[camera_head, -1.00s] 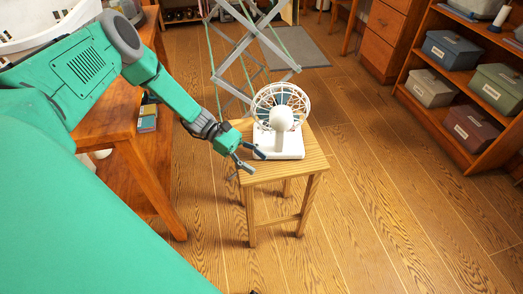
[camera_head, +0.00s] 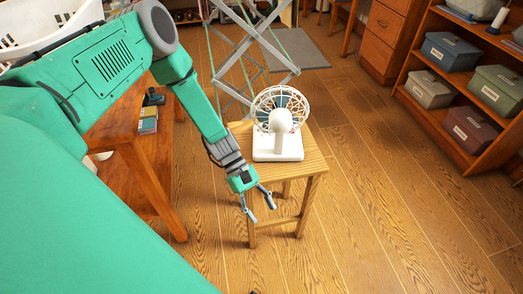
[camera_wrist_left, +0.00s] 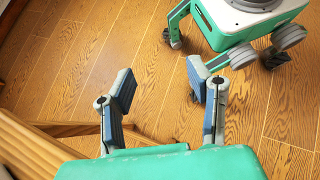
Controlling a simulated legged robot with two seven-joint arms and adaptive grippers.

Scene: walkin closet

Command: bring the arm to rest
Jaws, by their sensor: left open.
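My left gripper (camera_head: 259,206) is open and empty in the head view. It points down in front of the left front edge of a small wooden stool (camera_head: 311,166). In the left wrist view, its two fingers (camera_wrist_left: 160,95) stand apart with bare wooden floor between and beyond them. A white desk fan (camera_head: 280,125) stands upright on the stool, behind and to the right of the gripper and apart from it. My right gripper is not in view.
A wooden table (camera_head: 128,140) stands at the left, under my arm, with a white basket (camera_head: 40,25). A folding rack (camera_head: 250,50) stands behind the stool. Shelves with several boxes (camera_head: 470,127) line the right. The floor (camera_head: 390,210) right of the stool is clear.

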